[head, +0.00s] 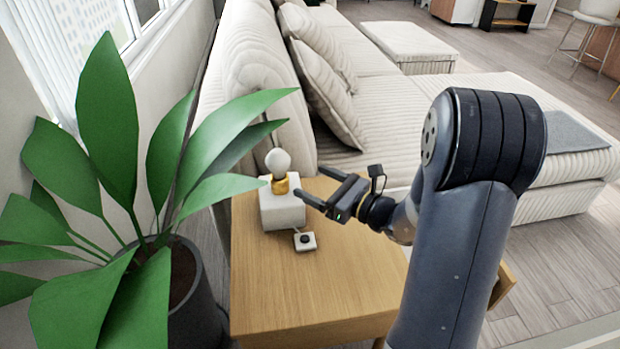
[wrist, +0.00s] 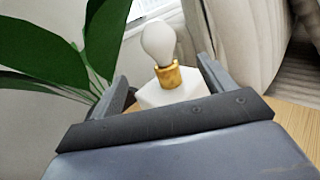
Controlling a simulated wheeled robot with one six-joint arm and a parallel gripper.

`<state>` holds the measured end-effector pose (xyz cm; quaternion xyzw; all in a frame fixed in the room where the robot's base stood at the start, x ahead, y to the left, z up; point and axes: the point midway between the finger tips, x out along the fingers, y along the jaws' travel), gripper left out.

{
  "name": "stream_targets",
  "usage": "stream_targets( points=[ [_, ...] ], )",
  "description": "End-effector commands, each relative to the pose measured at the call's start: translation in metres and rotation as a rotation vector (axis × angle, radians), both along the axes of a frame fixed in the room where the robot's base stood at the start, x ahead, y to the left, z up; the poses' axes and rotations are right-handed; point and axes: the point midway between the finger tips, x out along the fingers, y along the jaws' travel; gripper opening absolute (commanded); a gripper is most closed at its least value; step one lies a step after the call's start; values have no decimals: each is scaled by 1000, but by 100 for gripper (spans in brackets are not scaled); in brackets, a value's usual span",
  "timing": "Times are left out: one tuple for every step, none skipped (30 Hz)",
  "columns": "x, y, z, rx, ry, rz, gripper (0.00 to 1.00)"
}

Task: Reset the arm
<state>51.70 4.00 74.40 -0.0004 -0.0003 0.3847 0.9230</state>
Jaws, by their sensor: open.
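My gripper (head: 311,185) is open and empty above the wooden side table, close to a small lamp on its right side. The lamp has a white block base (head: 281,210), a gold socket (head: 280,185) and a round white bulb (head: 277,161). In the wrist view, the bulb (wrist: 159,43) and gold socket (wrist: 168,77) show beyond and between the two fingers of my gripper (wrist: 166,88). The fingers do not visibly touch the lamp. My arm reaches in from the right in the head view.
The side table (head: 315,290) holds the lamp and a small white box with a black knob (head: 305,240). A large potted plant (head: 110,130) stands at left, its leaves near the lamp. A cream sofa (head: 400,115) stands behind. The table's front is clear.

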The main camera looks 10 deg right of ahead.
Motion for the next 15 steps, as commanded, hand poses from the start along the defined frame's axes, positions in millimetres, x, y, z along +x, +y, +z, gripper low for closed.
stream_targets(
  points=[
    [0,0,0,0,0,0,78],
    [0,0,0,0,0,0,78],
    [0,0,0,0,0,0,78],
    [0,0,0,0,0,0,78],
    [0,0,0,0,0,0,78],
    [0,0,0,0,0,0,78],
    [0,0,0,0,0,0,78],
    [0,0,0,0,0,0,78],
    [1,1,0,0,0,1,78],
    [1,1,0,-1,-1,1,78],
    [2,2,0,-1,-1,1,78],
    [4,4,-1,-1,0,2,78],
    [6,7,-1,-2,-1,3,78],
    [8,9,-1,-3,0,4,78],
    [11,12,-1,-2,-1,3,78]
  ],
)
